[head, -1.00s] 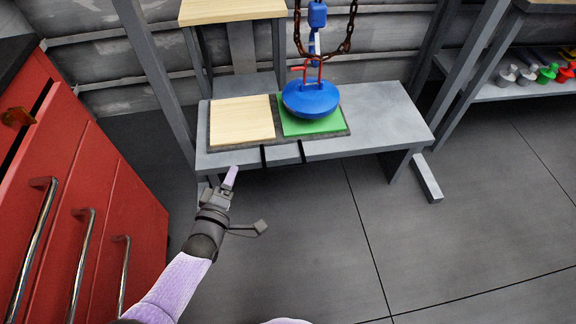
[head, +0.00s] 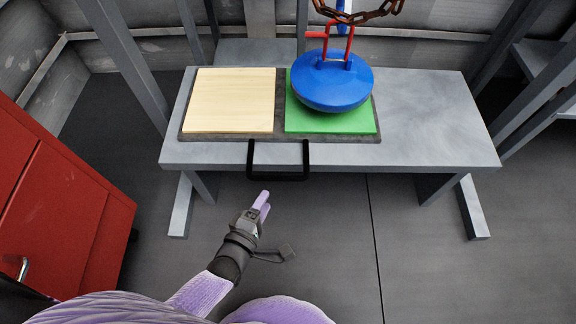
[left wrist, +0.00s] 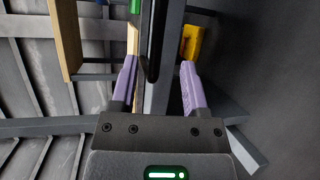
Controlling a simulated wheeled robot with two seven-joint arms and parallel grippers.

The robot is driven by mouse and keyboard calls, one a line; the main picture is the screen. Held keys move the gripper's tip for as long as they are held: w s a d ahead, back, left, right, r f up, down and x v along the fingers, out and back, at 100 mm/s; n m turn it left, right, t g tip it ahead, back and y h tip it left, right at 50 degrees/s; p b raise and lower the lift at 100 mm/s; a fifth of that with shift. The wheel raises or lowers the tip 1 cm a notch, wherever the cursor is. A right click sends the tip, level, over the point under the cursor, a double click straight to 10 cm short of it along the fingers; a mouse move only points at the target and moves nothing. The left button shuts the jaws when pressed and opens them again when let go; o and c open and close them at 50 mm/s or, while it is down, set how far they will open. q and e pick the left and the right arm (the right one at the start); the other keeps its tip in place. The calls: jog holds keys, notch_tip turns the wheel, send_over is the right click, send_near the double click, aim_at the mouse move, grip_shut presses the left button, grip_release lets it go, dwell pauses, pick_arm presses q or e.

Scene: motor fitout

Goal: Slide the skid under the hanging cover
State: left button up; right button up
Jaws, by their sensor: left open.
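The skid (head: 182,134) is a dark flat plate on the grey bench, with a pale wooden panel (head: 235,100) on its left and a green panel (head: 350,123) on its right. Its black handle (head: 278,178) sticks out past the bench's front edge. The blue domed cover (head: 332,82) hangs by a red shackle over the green panel; I cannot tell whether they touch. My left gripper (head: 263,199) is open and empty, just in front of the handle. In the left wrist view its fingers (left wrist: 158,66) stand apart on either side of a dark bar, probably the handle (left wrist: 154,50). My right gripper is not in view.
The bench (head: 425,125) has bare top to the right of the skid. A rusty chain (head: 365,15) hangs above the cover. A red cabinet (head: 65,205) stands at the left. Grey posts rise behind the bench. The floor in front is clear.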

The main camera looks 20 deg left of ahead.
aim_at(278, 177)
pick_arm(q)
jog(key=b+x, duration=0.3)
jog(key=x, duration=0.5)
jog(key=shift+b, duration=0.3)
jog(key=shift+w, duration=0.3)
jog(key=shift+r, duration=0.1)
grip_shut()
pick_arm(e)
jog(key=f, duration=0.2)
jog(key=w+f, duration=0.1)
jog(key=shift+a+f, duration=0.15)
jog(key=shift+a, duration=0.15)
